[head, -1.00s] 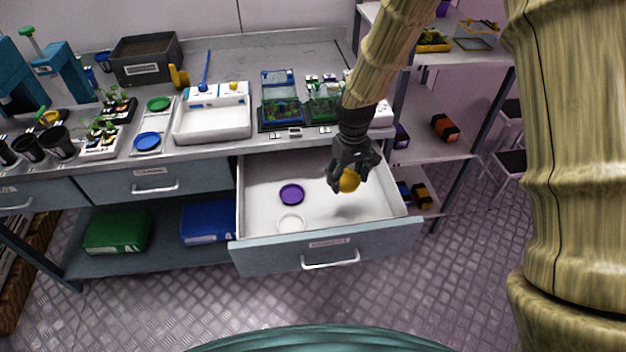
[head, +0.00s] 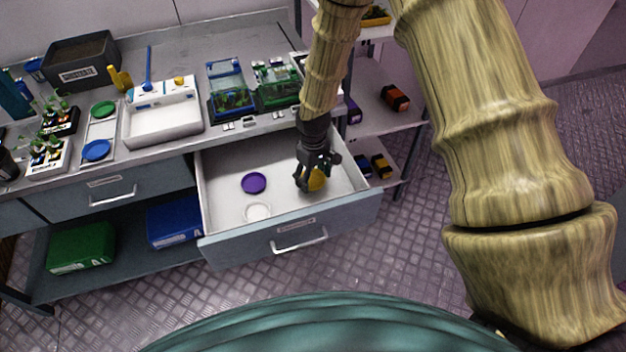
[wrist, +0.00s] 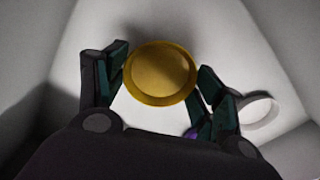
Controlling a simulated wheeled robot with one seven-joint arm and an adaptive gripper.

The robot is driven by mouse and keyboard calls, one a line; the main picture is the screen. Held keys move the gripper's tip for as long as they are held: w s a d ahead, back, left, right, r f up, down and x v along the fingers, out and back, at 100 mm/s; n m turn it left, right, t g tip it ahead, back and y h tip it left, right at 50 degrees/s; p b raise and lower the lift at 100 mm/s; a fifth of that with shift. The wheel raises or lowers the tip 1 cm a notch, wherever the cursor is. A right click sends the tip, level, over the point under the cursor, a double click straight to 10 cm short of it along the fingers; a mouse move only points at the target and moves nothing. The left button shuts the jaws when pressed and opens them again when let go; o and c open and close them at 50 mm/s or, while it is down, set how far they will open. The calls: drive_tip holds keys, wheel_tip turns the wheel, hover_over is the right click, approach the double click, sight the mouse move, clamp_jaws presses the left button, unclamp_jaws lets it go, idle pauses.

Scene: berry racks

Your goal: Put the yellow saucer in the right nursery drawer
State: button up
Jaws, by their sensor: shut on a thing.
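The yellow saucer (head: 317,180) is between the fingers of my gripper (head: 316,172), inside the open right drawer (head: 225,208). In the wrist view the saucer (wrist: 160,72) shows its round face, with a finger of my gripper (wrist: 160,84) on each side. My gripper is shut on it. Whether the saucer touches the drawer floor, I cannot tell. The drawer is pulled out below the bench and has a white inside and a grey-blue front with a handle.
A purple saucer (head: 254,183) and a white saucer (head: 258,212) lie in the drawer, left of my gripper. The bench above holds a white tray (head: 160,122), green-blue tanks (head: 232,95) and a blue saucer (head: 96,150). A shelf rack (head: 385,125) stands right of the drawer.

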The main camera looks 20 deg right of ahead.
sight(313, 181)
drive_tip(key=shift+f, duration=1.25)
drive_tip(key=shift+f, duration=0.15)
drive_tip(key=o, duration=0.9)
drive_tip(key=shift+c, duration=0.2)
wheel_tip(313, 181, up, 12)
drive_tip(key=b, duration=0.2)
